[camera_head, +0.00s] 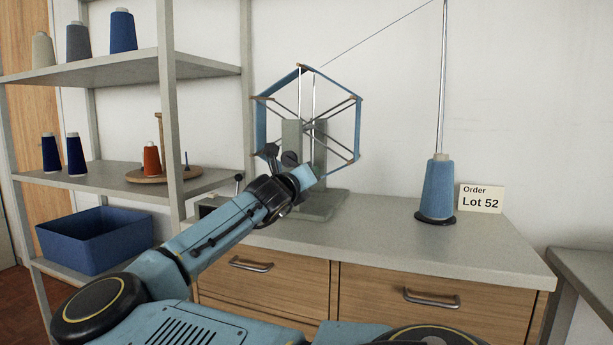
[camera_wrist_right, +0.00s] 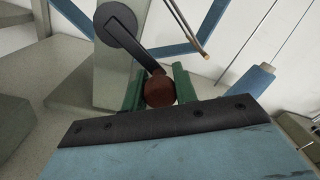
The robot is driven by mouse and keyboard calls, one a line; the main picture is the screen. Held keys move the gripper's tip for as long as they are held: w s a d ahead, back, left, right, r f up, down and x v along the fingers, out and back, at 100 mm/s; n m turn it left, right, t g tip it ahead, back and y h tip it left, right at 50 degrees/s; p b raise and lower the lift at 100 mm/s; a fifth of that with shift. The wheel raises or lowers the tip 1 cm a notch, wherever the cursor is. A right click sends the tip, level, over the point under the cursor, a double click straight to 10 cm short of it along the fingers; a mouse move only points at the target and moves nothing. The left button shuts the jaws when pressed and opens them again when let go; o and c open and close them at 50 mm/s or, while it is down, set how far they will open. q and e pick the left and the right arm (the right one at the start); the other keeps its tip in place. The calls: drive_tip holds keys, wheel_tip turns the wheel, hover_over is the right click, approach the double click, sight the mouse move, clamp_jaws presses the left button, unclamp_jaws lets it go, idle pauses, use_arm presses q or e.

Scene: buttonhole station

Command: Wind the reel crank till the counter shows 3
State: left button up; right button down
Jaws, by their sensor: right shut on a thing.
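The hexagonal reel (camera_head: 357,128) stands on a grey post on the counter top, with blue yarn around its rim. The crank's dark round hub (camera_head: 290,158) is on the post's near side. In the right wrist view the crank arm (camera_wrist_right: 137,47) slants down right from the hub to a brown knob (camera_wrist_right: 160,92). My right gripper (camera_wrist_right: 158,90) is shut on that knob, with a green finger on each side. In the head view the right gripper (camera_head: 306,172) is at the crank, and the knob is hidden. My left gripper is out of view. No counter reading is legible.
A blue yarn cone (camera_head: 437,190) stands on a black base by a tall rod, beside an "Order Lot 52" card (camera_head: 480,198). A thread (camera_head: 375,35) rises right from the reel. Shelves (camera_head: 110,72) with cones and a blue bin (camera_head: 95,240) stand left. The bench's right half is mostly clear.

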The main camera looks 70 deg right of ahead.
drive_tip(key=shift+r, duration=0.1)
drive_tip(key=c, duration=1.1)
unclamp_jaws()
drive_tip(key=shift+a, duration=0.15)
